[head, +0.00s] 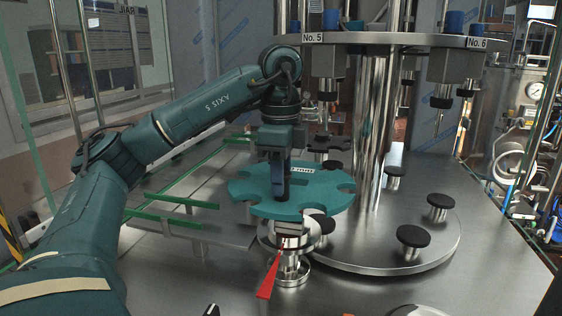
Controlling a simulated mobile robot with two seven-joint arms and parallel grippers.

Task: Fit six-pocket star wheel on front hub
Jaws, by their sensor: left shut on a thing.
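The teal star wheel (322,190) with rounded pockets around its rim lies level in the middle of the head view. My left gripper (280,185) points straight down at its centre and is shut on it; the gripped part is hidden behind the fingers. The front hub (290,240), a shiny metal post with a round flange and a wider foot, stands directly below the wheel. The wheel covers the hub's top, so I cannot tell whether they touch. A red pointed piece (270,275) slants down at the hub's front. My right gripper is not in view.
Behind and right is a big round turntable (370,258) with several black-topped pedestals (413,236) and a thick steel column (380,120). Filler heads hang from the ring above, marked No. 5 and No. 6. Green guide rails (160,218) run at the left. The front-right deck is clear.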

